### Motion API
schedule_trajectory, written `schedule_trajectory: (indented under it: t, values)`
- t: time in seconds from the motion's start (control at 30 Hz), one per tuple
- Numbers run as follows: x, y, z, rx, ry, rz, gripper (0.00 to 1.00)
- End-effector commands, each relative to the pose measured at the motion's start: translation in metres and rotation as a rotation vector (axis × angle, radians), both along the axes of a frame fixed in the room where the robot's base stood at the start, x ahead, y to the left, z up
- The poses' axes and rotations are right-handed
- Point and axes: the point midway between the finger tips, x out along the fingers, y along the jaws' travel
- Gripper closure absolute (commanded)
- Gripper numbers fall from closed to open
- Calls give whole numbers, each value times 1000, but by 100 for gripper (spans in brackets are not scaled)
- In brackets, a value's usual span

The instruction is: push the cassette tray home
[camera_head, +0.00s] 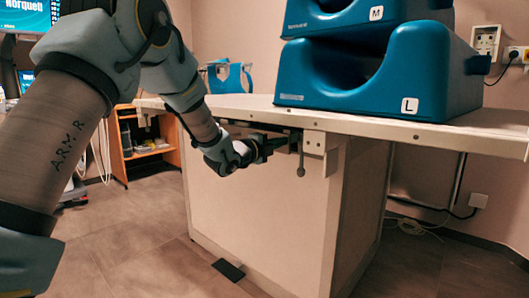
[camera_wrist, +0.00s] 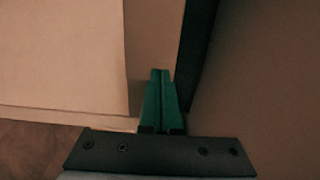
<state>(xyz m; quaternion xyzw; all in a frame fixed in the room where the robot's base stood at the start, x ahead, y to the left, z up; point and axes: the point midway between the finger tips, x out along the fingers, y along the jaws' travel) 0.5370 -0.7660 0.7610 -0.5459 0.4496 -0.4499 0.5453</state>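My gripper (camera_head: 284,144) is just under the front edge of the table (camera_head: 420,131), in front of the pale base cabinet (camera_head: 260,210). In the wrist view its green fingers (camera_wrist: 160,74) lie together with only a thin seam between them and hold nothing I can make out. A dark flat strip under the tabletop, just above the gripper, may be the cassette tray (camera_head: 262,126); it is small, partly hidden, and I cannot tell how far out it is. Whether the fingertips touch it is unclear.
A pale bracket (camera_head: 314,142) with a hanging knobbed lever (camera_head: 301,168) is close to the right of the gripper. Blue cushions (camera_head: 365,75) marked L and M are stacked on the table. An orange-framed shelf (camera_head: 148,150) stands at back left. A black pedal (camera_head: 228,270) lies on the floor.

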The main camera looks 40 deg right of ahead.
Motion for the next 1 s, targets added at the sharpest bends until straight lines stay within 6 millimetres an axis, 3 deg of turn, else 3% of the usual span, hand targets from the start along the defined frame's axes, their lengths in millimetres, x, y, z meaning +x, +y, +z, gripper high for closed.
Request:
schedule_trajectory:
  t: [0.1,0.3,1.0]
  values:
    - [4,-25,-2,0,-1,-1,100]
    - [10,-47,0,0,-1,0,100]
    - [11,-55,0,-2,3,0,100]
